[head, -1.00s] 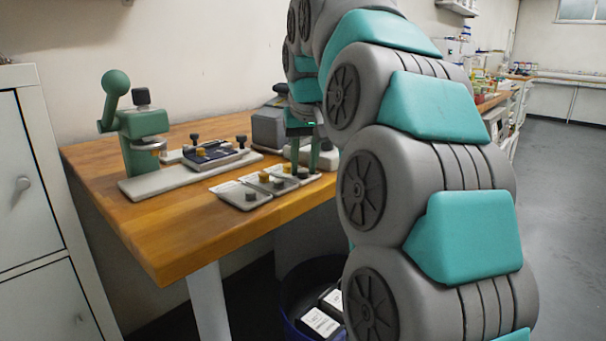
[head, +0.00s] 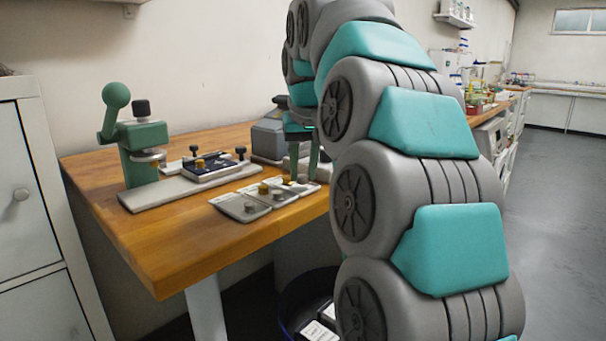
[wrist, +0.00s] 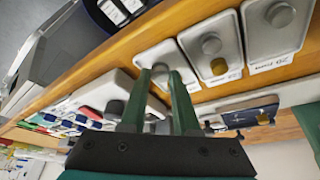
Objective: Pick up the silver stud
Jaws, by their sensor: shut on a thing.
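The silver stud (wrist: 160,77) shows as a small grey knob between my fingertips in the wrist view, over the end tray (wrist: 158,57) of a row of shallow trays. My gripper (wrist: 160,72) is shut on it. I cannot tell whether the stud is clear of the tray. In the head view my gripper (head: 303,172) points down at the right end of the tray row, and the held stud is hard to make out there. Other grey studs (wrist: 211,44) and brass studs (wrist: 218,66) stand in the neighbouring trays.
A green lever press (head: 140,150) stands at the left of the wooden bench (head: 170,235). Beside it a dark block (head: 212,168) carries a brass stud. A grey box (head: 268,139) stands behind. A dark bin (head: 290,322) is below the bench.

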